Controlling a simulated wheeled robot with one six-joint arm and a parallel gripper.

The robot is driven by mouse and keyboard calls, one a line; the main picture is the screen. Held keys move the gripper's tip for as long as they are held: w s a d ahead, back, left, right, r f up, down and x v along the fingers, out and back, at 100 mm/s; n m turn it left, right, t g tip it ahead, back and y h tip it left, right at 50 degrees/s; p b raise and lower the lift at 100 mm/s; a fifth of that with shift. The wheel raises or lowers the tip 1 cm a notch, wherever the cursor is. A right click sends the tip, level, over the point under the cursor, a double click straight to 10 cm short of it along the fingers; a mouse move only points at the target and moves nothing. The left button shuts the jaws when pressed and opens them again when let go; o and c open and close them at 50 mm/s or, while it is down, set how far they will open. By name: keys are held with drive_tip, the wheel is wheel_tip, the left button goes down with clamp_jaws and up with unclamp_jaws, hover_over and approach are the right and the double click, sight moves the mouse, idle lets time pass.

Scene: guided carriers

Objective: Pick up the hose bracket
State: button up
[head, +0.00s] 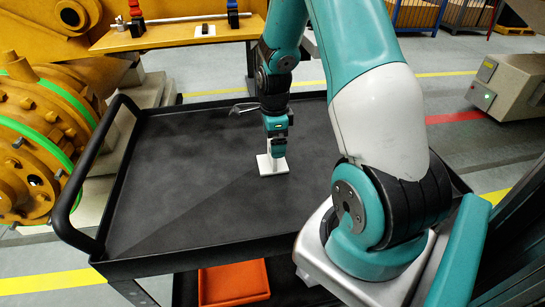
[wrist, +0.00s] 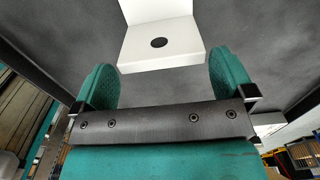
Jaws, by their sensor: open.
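The hose bracket appears to be the white L-shaped piece (head: 267,166) on the black cart top (head: 185,190). The wrist view shows its flat plate (wrist: 172,50) with a dark round hole and another plate rising from its far edge. My gripper (head: 278,143) points down over the bracket in the head view and partly hides it. In the wrist view my gripper (wrist: 164,75) is open, with one teal finger on each side of the bracket's near edge. Gaps show on both sides, and the fingers do not grip it.
The cart has a raised black handle (head: 70,190) at left. A yellow machine with green rings (head: 45,130) stands beside it. An orange item (head: 233,281) lies on the lower shelf. A wooden bench (head: 180,35) is behind. The cart's left part is clear.

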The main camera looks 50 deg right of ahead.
drive_tip(key=f, duration=0.4)
drive_tip(key=shift+w+a+f+p, duration=0.15)
drive_tip(key=shift+w+f+p, duration=0.05)
drive_tip(key=shift+p, duration=0.1)
drive_tip(key=shift+c, duration=0.5)
drive_tip(key=c, duration=1.1)
drive_tip(key=shift+r, duration=0.1)
drive_tip(key=shift+c, duration=0.3)
